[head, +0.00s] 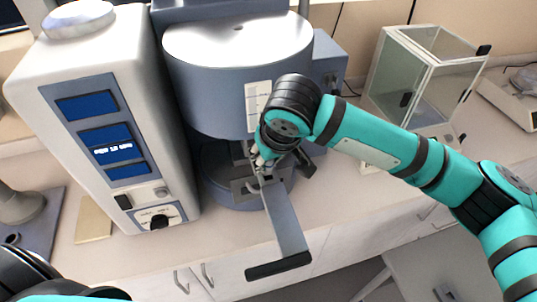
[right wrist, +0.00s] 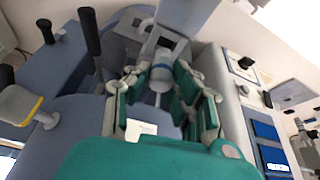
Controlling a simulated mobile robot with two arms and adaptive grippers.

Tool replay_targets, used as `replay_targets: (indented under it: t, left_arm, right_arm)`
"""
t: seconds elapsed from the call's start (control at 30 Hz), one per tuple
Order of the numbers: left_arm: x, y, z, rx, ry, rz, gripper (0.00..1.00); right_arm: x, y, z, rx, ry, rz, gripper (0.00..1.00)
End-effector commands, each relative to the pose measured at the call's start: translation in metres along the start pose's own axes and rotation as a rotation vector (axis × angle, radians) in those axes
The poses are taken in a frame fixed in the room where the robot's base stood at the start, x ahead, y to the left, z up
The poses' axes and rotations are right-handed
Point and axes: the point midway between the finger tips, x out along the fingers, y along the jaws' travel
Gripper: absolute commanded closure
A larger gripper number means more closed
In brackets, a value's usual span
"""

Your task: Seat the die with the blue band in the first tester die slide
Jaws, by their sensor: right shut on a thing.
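My right gripper (head: 262,160) is at the front opening of the tester, under its barrel and just above the inner end of the die slide (head: 284,215). In the right wrist view my right gripper (right wrist: 158,85) is shut on a small pale cylinder with a blue band, the die (right wrist: 162,73). The slide sticks out toward me and ends in a black handle (head: 278,266). The die is hidden by my wrist in the head view, and I cannot tell whether it touches the slide. My left gripper is out of view.
The tester (head: 238,75) has a control unit with blue screens (head: 104,135) on its left. A glass-walled box (head: 425,75) stands behind my right arm. A tan board (head: 93,220) lies on the counter at left.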

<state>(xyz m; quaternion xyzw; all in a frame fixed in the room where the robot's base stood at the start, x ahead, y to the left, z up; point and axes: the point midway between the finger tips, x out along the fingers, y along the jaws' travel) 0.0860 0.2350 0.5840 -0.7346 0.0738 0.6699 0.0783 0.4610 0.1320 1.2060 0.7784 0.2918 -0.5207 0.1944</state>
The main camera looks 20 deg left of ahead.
Motion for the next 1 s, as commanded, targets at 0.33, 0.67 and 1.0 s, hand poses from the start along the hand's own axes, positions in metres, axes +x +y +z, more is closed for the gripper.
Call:
replay_targets:
  t: [0.33, 0.67, 1.0]
  left_arm:
    - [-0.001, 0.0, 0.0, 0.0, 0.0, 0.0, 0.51]
    - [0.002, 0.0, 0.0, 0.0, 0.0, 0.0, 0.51]
    - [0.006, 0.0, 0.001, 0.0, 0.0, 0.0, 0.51]
  right_arm:
    - [0.0, 0.0, 0.0, 0.0, 0.0, 0.0, 1.0]
    - [0.006, 0.0, 0.003, 0.0, 0.0, -0.001, 1.0]
    - [0.014, 0.0, 0.006, 0.001, 0.0, 0.0, 1.0]
